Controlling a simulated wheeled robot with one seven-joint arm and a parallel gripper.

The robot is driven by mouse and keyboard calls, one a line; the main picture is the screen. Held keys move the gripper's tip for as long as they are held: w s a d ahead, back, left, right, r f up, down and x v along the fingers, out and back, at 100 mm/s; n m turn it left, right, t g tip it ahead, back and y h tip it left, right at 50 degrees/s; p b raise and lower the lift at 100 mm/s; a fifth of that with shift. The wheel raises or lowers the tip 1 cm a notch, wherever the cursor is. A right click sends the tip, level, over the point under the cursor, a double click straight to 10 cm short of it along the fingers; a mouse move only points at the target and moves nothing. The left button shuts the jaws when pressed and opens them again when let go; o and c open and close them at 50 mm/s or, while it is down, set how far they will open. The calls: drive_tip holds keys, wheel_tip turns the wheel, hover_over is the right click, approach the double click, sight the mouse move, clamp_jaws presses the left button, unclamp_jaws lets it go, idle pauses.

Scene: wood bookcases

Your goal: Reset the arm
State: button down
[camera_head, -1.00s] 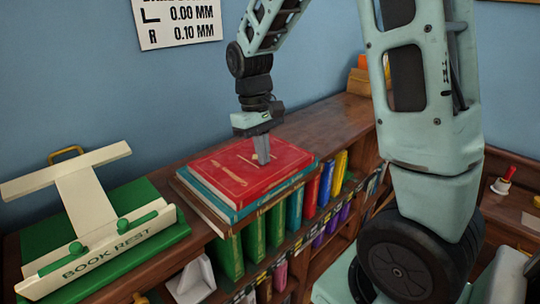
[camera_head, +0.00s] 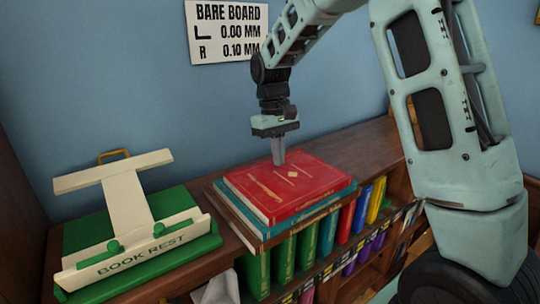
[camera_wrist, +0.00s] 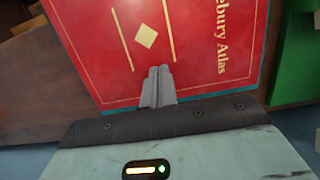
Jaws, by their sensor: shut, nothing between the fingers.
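My gripper (camera_head: 278,152) points straight down over the far part of the red book on top of the stack. Its two fingers are together with nothing between them. In the wrist view the shut fingers (camera_wrist: 158,88) show in front of the red cover (camera_wrist: 190,35), which bears a gold diamond and the letters "ebury Atlas". The fingertips are at or just above the cover; I cannot tell whether they touch it. My arm reaches in from the upper right in the head view.
The red book (camera_head: 290,193) lies on a teal book (camera_head: 322,207) on the bookcase top (camera_head: 345,146). A cream book rest (camera_head: 125,205) on a green base stands at left. Coloured books (camera_head: 330,232) fill the shelf below. A sign (camera_head: 226,32) hangs on the blue wall.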

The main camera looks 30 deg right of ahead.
sight(270, 162)
drive_tip(key=shift+w+a+b, duration=0.1)
drive_tip(key=shift+w+b, duration=0.35)
drive_tip(key=shift+w, duration=1.65)
drive_tip(key=shift+r, duration=0.1)
